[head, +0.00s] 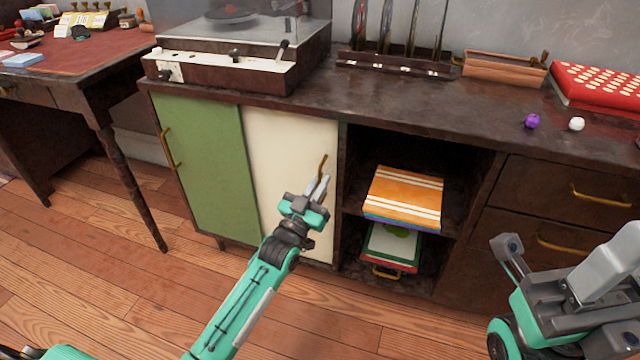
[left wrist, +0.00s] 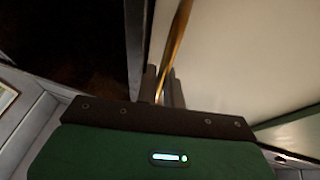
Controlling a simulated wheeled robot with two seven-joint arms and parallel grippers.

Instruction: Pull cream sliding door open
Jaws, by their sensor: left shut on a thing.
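The cream sliding door (head: 283,150) is in the left half of the cabinet in the head view, between the green door (head: 208,165) and the open shelves. It fills the upper right of the left wrist view (left wrist: 235,60). Its brass handle (head: 322,166) stands near the door's right edge. My left gripper (head: 321,187) is shut on that handle, and the handle also shows between the fingers in the left wrist view (left wrist: 176,45).
Open shelves right of the cream door hold an orange-striped stack (head: 404,196) and several books below (head: 391,246). Drawers (head: 560,195) are further right. A record player (head: 228,70) stands on the cabinet top. A desk (head: 75,65) is at left. The wooden floor in front is clear.

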